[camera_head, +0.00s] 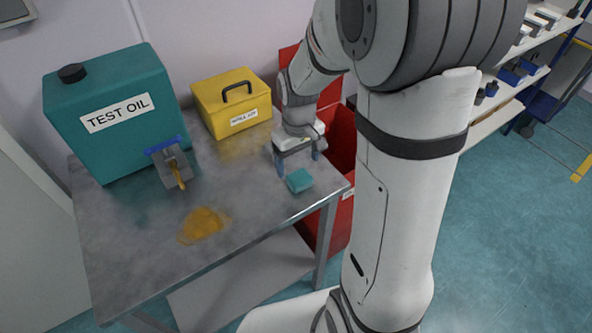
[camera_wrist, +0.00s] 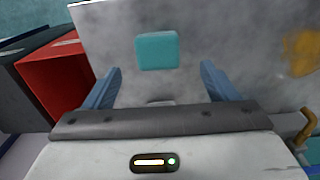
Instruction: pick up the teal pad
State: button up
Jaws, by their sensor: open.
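The teal pad (camera_head: 299,180) is a small block lying flat on the grey metal table, near its right edge. In the wrist view the pad (camera_wrist: 157,50) lies ahead of the fingertips, roughly centred between them. My gripper (camera_head: 297,167) is above the table close behind the pad, pointing down. In the wrist view its two blue fingers (camera_wrist: 160,78) are apart with nothing between them.
A red bin (camera_head: 338,215) stands beside the table's right edge. The table around the pad is clear.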

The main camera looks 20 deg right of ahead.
aim_at(300, 177)
jog(key=f, duration=0.3)
jog(key=f+p, duration=0.1)
jog(key=f, duration=0.2)
jog(key=shift+s+d+f, duration=0.1)
jog(key=shift+d+f, duration=0.1)
jog(key=shift+f, duration=0.1)
jog(key=shift+c, duration=0.6)
jog(key=c, duration=0.9)
